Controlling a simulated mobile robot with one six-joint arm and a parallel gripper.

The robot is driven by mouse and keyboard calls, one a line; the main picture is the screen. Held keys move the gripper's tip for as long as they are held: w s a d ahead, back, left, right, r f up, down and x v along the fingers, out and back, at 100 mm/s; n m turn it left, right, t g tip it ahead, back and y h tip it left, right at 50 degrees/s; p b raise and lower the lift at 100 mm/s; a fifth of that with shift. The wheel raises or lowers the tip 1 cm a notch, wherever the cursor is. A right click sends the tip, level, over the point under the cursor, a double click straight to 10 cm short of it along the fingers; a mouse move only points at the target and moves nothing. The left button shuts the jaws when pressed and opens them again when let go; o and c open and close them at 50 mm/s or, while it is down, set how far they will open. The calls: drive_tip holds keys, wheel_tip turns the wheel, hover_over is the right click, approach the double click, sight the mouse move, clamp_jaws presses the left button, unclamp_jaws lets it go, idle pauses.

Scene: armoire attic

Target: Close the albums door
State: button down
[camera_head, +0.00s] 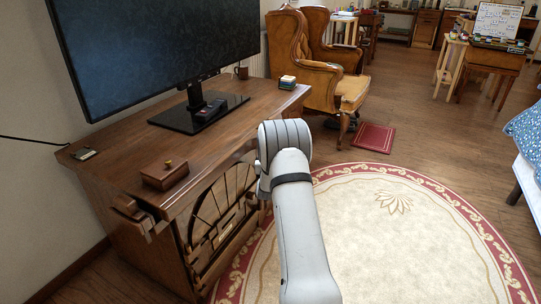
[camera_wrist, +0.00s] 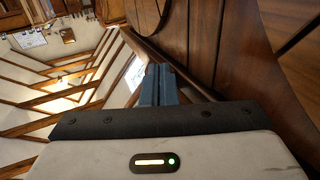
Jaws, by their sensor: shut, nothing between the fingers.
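The wooden cabinet (camera_head: 95,175) under the television has a front with a fan-shaped slatted part (camera_head: 225,205). No label for the albums door can be read, and my arm hides the right part of the front, so I cannot tell how far that door stands open. My gripper is hidden behind my wrist in the head view, at the cabinet's front right. In the wrist view my gripper (camera_wrist: 160,82) is shut and empty, close beside a brown wooden panel (camera_wrist: 200,35). I cannot tell if they touch.
A television (camera_head: 160,45), a small wooden box (camera_head: 165,175) and a stack of coasters (camera_head: 288,82) stand on the cabinet top. A leather armchair (camera_head: 345,85) and a red book (camera_head: 374,137) are beyond. A round rug (camera_head: 410,240) leaves open floor at right.

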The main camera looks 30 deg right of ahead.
drive_tip(key=s+d+p, duration=0.3)
drive_tip(key=s+d, duration=0.5)
drive_tip(key=s, duration=0.3)
drive_tip(key=s+a+r+n+g+y+p, duration=0.1)
drive_tip(key=s+a+r+g+y+p, duration=0.1)
drive_tip(key=a+r+p, duration=0.6)
drive_tip(key=s+a+r+n+g+y+p, duration=0.15)
drive_tip(key=a+r+p, duration=0.35)
drive_tip(key=r, duration=0.8)
drive_tip(key=s+a+r+g+y+p, duration=0.25)
drive_tip(key=a+r+p, duration=0.35)
drive_tip(key=r, duration=0.4)
drive_tip(key=s+a+r+n+g+y+p, duration=0.1)
drive_tip(key=s+a+r+p, duration=0.4)
drive_tip(key=s, duration=0.5)
drive_tip(key=s+a+r+n+g+y+p, duration=0.1)
drive_tip(key=s+a+r+g+p, duration=0.2)
drive_tip(key=s+a+r+p, duration=0.3)
drive_tip(key=s+a+r+n+g+p, duration=0.1)
drive_tip(key=s+a+r+p, duration=0.4)
drive_tip(key=s+r, duration=0.6)
drive_tip(key=s+g+p, duration=0.1)
drive_tip(key=s+p, duration=0.1)
drive_tip(key=s, duration=0.3)
drive_tip(key=shift+s+a+g+y, duration=0.15)
drive_tip(key=shift+a+g+y, duration=0.15)
drive_tip(key=shift+g+y, duration=0.1)
